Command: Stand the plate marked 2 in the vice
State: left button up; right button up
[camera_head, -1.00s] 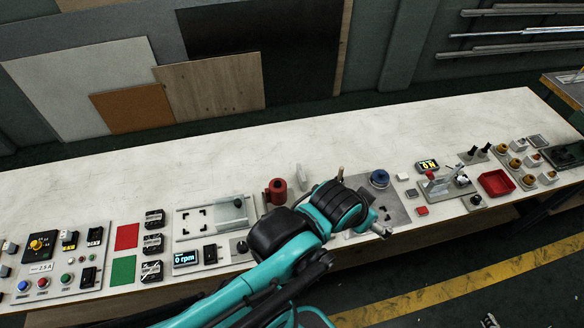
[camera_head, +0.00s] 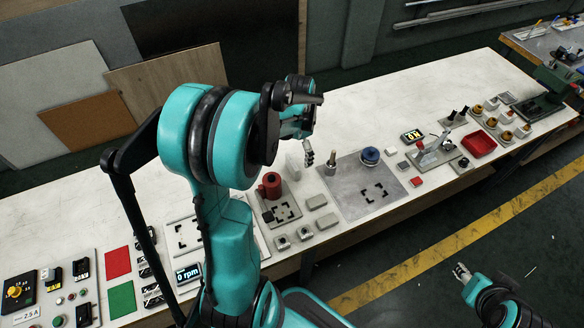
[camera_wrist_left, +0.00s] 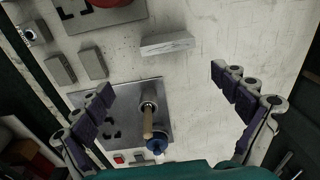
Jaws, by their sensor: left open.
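Two flat grey plates, a nearer one (camera_head: 326,221) and a farther one (camera_head: 317,201), lie side by side on the bench; they also show in the left wrist view (camera_wrist_left: 60,70). No number is readable on either. A pale block (camera_head: 293,166) stands behind them and shows in the left wrist view (camera_wrist_left: 167,43). A dark green device (camera_head: 548,88) at the far right end may be the vice; I cannot tell. My left gripper (camera_head: 308,157) is open and empty above the bench, fingers spread wide. My right gripper (camera_head: 461,273) is low at right, away from the bench.
A red cylinder (camera_head: 271,184) on a grey base stands left of the plates. A metal sheet (camera_head: 352,196) bears an upright peg (camera_head: 330,163) and a blue round part (camera_head: 370,156). A red tray (camera_head: 479,143) lies farther right. The back of the bench is clear.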

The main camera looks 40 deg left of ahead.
aim_at(292, 162)
pick_arm(q)
jog(key=shift+g, duration=0.3)
jog(key=f, duration=0.1)
jog(key=a+f+b, duration=0.1)
jog(key=f, duration=0.1)
jog(key=a+f, duration=0.1)
jog(key=f, duration=0.1)
jog(key=shift+a+f, duration=0.1)
jog(key=shift+f, duration=0.05)
notch_tip(292, 162, down, 4)
jog(key=b, duration=0.2)
jog(key=shift+s+f+b, duration=0.15)
jog(key=shift+f+b, duration=0.05)
jog(key=shift+b, duration=0.2)
jog(key=shift+f, duration=0.4)
jog(key=shift+r, duration=0.1)
jog(key=shift+c, duration=1)
jog(key=shift+r, duration=0.1)
jog(key=c, duration=1.4)
